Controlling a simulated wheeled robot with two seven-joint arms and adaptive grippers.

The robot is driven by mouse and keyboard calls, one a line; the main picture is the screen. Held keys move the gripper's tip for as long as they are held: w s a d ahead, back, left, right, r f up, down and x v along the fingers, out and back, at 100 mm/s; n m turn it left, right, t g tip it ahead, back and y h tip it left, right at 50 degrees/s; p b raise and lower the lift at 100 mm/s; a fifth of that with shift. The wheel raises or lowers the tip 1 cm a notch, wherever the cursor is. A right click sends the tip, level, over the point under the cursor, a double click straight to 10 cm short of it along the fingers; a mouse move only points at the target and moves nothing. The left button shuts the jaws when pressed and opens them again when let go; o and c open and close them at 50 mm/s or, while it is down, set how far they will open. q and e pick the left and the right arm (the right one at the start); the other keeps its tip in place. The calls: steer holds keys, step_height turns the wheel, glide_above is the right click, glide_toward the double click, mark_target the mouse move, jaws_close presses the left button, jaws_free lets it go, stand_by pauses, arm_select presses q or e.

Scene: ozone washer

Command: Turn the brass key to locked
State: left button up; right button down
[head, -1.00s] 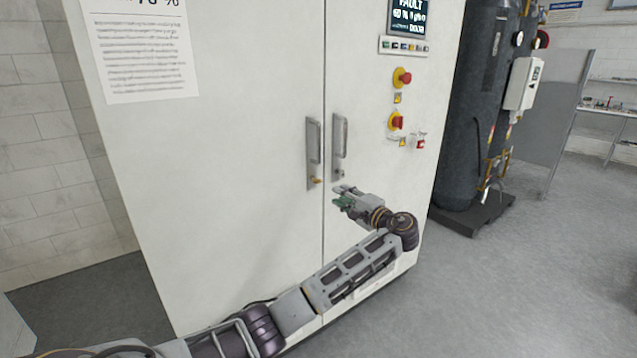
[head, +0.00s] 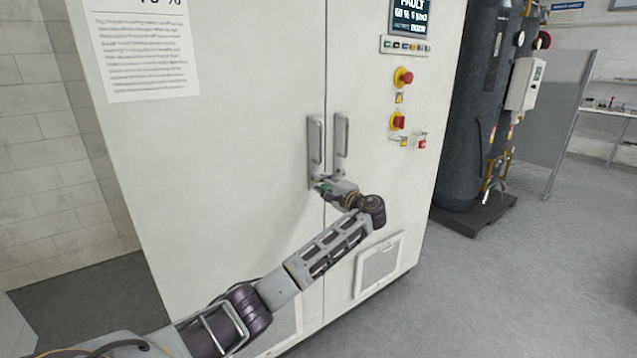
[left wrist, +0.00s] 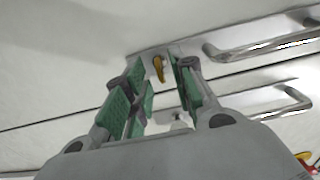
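The brass key (left wrist: 159,68) sits in its lock plate on the left cabinet door, below the left door handle (head: 315,141). In the left wrist view it shows between and just beyond the green-padded fingertips of my left gripper (left wrist: 154,92), which are apart. My left gripper (head: 326,187) is at the door seam in the head view and covers the key there. The left handle also shows in the left wrist view (left wrist: 245,48). I cannot tell whether a finger touches the key. My right gripper is not in view.
The right door handle (head: 341,136) is close beside the gripper. Red knobs on yellow (head: 402,77) and a display reading FAULT (head: 410,17) are on the right door. A dark tank (head: 470,120) stands to the right. Grey floor is clear at the lower right.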

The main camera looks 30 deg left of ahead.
arm_select(q)
steer(key=shift+x, duration=1.55)
jaws_close()
